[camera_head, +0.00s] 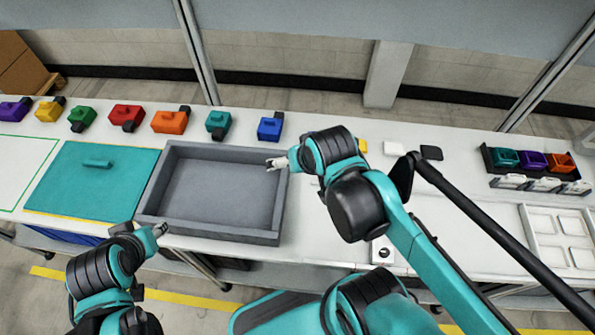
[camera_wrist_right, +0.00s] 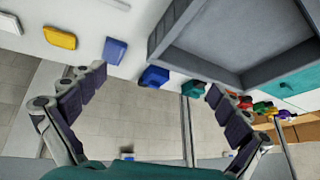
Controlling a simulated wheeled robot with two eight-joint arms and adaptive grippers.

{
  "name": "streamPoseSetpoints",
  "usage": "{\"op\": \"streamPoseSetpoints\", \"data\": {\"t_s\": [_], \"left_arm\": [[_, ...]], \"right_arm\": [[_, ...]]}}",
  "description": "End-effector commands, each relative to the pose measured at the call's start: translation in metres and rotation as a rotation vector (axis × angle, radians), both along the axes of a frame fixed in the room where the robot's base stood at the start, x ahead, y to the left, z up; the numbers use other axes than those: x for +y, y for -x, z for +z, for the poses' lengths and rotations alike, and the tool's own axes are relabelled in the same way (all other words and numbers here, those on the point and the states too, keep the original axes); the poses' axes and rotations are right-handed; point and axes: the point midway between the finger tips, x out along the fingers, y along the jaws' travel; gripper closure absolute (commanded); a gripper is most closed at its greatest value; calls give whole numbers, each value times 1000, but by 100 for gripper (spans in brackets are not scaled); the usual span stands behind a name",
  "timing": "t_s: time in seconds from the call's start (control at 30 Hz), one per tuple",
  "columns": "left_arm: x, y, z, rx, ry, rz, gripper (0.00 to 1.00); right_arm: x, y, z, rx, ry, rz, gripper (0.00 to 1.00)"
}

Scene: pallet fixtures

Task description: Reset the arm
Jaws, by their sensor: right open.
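My right arm, teal and black, reaches in from the lower right in the head view. Its gripper (camera_head: 276,164) is over the right rim of the grey tray (camera_head: 222,232). In the right wrist view its two dark-padded fingers (camera_wrist_right: 157,80) are spread wide with nothing between them. My left arm comes in at the lower left. Its gripper (camera_head: 160,229) is at the front left of the tray, small and seen from the side, so its opening does not show clearly. The grey tray is empty.
A teal panel (camera_head: 80,190) with a small teal bar lies left of the tray. Several coloured blocks, including a blue one (camera_head: 269,129), line the back of the white table. A black rack (camera_head: 545,182) and a white compartment tray (camera_head: 535,240) are at the right.

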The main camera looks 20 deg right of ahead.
Motion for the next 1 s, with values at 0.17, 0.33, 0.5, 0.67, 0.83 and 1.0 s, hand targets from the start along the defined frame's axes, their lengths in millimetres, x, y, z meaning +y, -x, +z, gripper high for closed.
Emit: {"op": "streamPoseSetpoints", "data": {"t_s": [0.17,0.33,0.5,0.67,0.83,1.0], "left_arm": [[0,0,0,0,0,0,60],[0,0,0,0,0,0,60],[0,0,-1,0,0,0,60],[0,0,-8,0,0,0,60],[0,0,-6,0,0,0,60],[0,0,-6,0,0,0,60]], "right_arm": [[10,18,-10,-61,104,187,0],[12,21,-12,-72,127,223,0],[12,20,-12,-71,125,220,0],[12,20,-20,-70,124,220,0],[12,20,-18,-70,124,219,0],[12,20,-18,-70,125,218,0]]}}
